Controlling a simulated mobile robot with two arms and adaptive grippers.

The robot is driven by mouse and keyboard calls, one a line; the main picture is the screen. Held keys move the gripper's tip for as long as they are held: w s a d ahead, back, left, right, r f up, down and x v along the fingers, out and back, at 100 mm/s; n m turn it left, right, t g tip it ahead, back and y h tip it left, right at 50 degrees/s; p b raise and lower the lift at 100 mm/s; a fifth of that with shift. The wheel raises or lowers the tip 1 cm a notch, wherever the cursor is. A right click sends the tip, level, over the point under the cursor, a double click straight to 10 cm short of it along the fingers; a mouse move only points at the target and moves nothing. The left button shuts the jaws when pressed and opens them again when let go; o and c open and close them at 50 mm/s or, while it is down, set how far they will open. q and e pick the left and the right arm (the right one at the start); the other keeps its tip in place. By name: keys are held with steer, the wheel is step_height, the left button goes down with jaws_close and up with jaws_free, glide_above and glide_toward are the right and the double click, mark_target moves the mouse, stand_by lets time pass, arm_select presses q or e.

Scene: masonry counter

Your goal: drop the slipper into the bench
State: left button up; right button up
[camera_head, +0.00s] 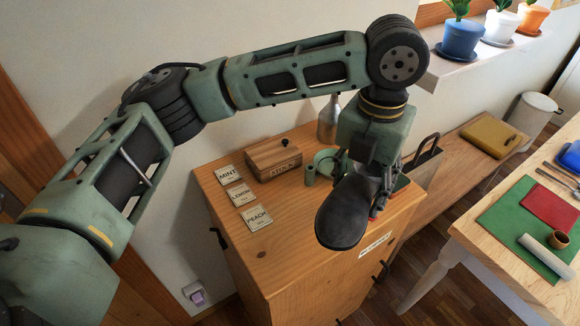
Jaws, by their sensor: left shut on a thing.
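The dark grey slipper (342,212) hangs in my left gripper (368,180), sole side largely toward the camera, in front of and above the wooden cabinet (290,260). My left gripper is shut on the slipper; its fingers are partly hidden behind it. A low wooden bench (455,152) runs along the wall to the right of the cabinet, with a mustard-yellow flat item (489,135) on it. Whether the bench has an opening cannot be told. My right gripper is not in view.
A dark-handled container (424,160) stands beside the cabinet. A table (484,235) is at right, with wooden floor between.

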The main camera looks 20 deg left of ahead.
arm_select(q)
steer(key=a+f, duration=0.1)
steer(key=a, duration=0.2)
steer(key=s+a+f+p, duration=0.1)
steer(key=a+f, duration=0.1)
steer(key=a, duration=0.1)
steer(key=s+a+f, duration=0.1)
steer(key=a+f, duration=0.1)
steer(key=a, duration=0.1)
steer(key=shift+f+p, duration=0.1)
steer(key=shift+p, duration=0.25)
steer(key=shift+a+f, duration=0.8)
steer(key=shift+f, duration=0.25)
step_height(320, 180, down, 2)
steer(key=shift+f+p, duration=0.25)
steer(key=shift+p, duration=0.2)
steer(key=shift+f, duration=0.5)
steer(key=o, duration=1.2)
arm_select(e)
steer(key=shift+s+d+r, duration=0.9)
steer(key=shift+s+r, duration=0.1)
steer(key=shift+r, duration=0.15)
